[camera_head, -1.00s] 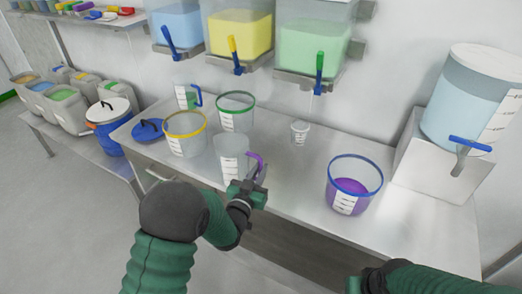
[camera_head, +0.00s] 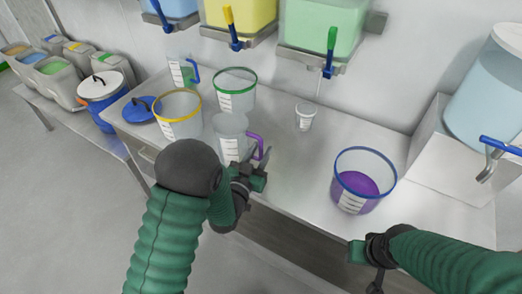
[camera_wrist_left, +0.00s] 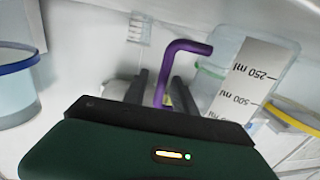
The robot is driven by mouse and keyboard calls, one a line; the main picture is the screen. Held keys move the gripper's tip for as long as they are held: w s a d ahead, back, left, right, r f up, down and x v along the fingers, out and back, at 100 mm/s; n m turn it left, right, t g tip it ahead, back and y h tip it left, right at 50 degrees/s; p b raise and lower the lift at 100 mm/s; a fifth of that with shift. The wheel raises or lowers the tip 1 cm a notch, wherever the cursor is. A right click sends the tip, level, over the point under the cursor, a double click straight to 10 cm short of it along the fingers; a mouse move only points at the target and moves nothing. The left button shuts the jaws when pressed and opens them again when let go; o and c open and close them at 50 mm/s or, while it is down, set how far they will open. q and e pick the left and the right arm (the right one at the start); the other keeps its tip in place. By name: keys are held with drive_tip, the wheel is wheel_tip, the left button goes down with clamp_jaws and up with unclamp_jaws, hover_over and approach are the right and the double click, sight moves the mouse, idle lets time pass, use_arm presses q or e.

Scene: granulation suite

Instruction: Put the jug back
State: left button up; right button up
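A clear jug with a purple handle (camera_head: 231,137) stands upright on the steel table, in front of the green-rimmed bucket. In the left wrist view its purple handle (camera_wrist_left: 161,75) shows between the two dark fingers of my left gripper (camera_wrist_left: 158,92), with gaps on both sides. My left gripper (camera_head: 262,168) is open, just on the near side of the handle. My right gripper (camera_head: 367,262) is near the table's front edge at lower right; its fingers are not clear. A second clear jug with a blue handle (camera_head: 182,72) stands farther back left.
A yellow-rimmed bucket (camera_head: 178,112) and a green-rimmed bucket (camera_head: 236,90) stand close to the jug. A blue-rimmed bucket (camera_head: 362,180) holds purple liquid at right. A small cup (camera_head: 305,117) stands below the green tank (camera_head: 322,22). The table between cup and jug is clear.

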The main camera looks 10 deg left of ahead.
use_arm(q)
drive_tip(key=shift+a, duration=0.1)
drive_tip(key=shift+w+a+f, duration=0.1)
drive_tip(key=shift+w+f, duration=0.05)
drive_tip(key=v, duration=0.7)
drive_tip(key=shift+s, duration=0.45)
drive_tip(key=s+a+f+n+g+y+p, duration=0.1)
drive_tip(key=s+a+f+g+y+p, duration=0.3)
drive_tip(key=g, duration=0.3)
drive_tip(key=s+a+r+n+g+b, duration=0.1)
drive_tip(key=s+a+g, duration=0.2)
drive_tip(key=s+g, duration=0.5)
drive_tip(key=s, duration=0.7)
drive_tip(key=shift+a+r+n, duration=0.2)
drive_tip(key=shift+r+n, duration=0.1)
drive_tip(key=shift+r, duration=0.05)
